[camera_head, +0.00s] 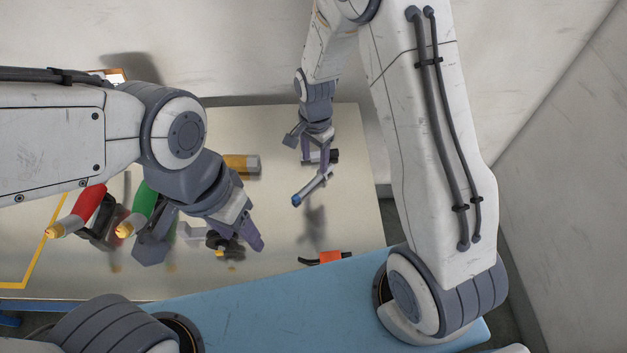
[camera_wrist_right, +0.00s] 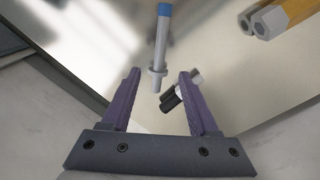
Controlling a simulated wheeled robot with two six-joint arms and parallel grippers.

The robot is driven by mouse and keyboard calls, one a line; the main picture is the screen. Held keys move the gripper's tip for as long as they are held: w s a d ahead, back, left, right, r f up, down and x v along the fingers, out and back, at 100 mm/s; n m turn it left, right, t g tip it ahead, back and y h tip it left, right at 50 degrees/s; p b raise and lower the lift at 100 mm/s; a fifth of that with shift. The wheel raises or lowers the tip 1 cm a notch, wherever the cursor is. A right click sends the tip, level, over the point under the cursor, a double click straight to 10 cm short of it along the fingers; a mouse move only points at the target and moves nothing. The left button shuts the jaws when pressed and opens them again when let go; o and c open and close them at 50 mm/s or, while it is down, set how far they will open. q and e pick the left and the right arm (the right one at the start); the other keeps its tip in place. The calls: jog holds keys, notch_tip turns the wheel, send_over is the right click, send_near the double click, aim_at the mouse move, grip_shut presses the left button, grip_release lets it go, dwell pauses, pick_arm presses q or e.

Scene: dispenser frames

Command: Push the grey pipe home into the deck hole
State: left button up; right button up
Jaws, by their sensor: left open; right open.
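The grey pipe (camera_head: 314,187) is slim, with a blue end pointing toward the lower left in the head view. In the right wrist view the pipe (camera_wrist_right: 160,48) has its blue end at the top and a collar near its lower end. My right gripper (camera_head: 316,162) is open at the pipe's far end. In its wrist view the collar end appears between the two spread fingertips (camera_wrist_right: 160,76), with gaps on both sides. My left gripper (camera_head: 244,226) is open, away from the pipe on the left. I cannot make out the deck hole.
A black and white piece (camera_wrist_right: 180,95) lies beside my right gripper. A yellow-orange part (camera_head: 240,164) lies further left. Red (camera_head: 90,203) and green (camera_head: 143,205) handled things lie at left. An orange and black item (camera_head: 327,258) lies at the front edge. The deck (camera_head: 350,215) is clear at right.

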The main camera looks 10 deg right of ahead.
aim_at(314, 180)
notch_tip(314, 180, down, 3)
jog(key=shift+f, duration=0.15)
notch_tip(314, 180, down, 4)
jog(key=shift+s+a+f+p, duration=0.1)
jog(key=shift+s+f+p, duration=0.05)
jog(key=shift+p, duration=1.05)
jog(key=shift+f, duration=0.55)
grip_shut()
